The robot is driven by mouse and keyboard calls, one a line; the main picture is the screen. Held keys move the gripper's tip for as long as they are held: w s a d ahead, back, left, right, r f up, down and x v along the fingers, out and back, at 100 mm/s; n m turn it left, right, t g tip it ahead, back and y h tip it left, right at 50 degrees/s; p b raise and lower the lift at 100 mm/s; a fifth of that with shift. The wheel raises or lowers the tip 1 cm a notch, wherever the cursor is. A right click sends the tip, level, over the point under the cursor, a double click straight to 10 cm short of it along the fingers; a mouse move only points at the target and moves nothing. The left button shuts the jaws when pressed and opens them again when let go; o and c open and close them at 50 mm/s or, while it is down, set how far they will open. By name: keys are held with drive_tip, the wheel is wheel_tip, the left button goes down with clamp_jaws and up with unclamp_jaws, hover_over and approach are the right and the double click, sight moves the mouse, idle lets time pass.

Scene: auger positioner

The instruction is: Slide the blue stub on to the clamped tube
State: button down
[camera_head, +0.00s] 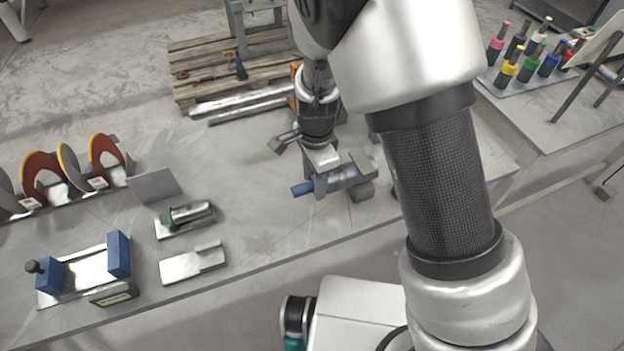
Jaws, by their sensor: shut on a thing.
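The blue stub (301,189) lies level above the bench, its left end pointing left. My gripper (321,182) is over it from above, shut on the stub at its right part. To the right, a grey tube (343,177) runs in line with the stub and is held between dark grey clamp blocks (361,190). The fingers cover the place where stub and tube meet, so I cannot tell whether they touch or overlap. My arm hides part of the bench to the right of the clamp.
A silver piece with a green end (185,214) rests on a plate to the left. An empty metal plate (193,264) and a blue-jawed fixture (84,274) stand nearer the front edge. Discs (105,158) stand at far left. Bars (240,103) lie behind. Coloured-topped tools (513,62) stand at upper right.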

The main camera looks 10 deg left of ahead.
drive_tip(key=shift+w+d+r, duration=0.2)
drive_tip(key=shift+w+d, duration=0.15)
drive_tip(key=shift+w, duration=0.2)
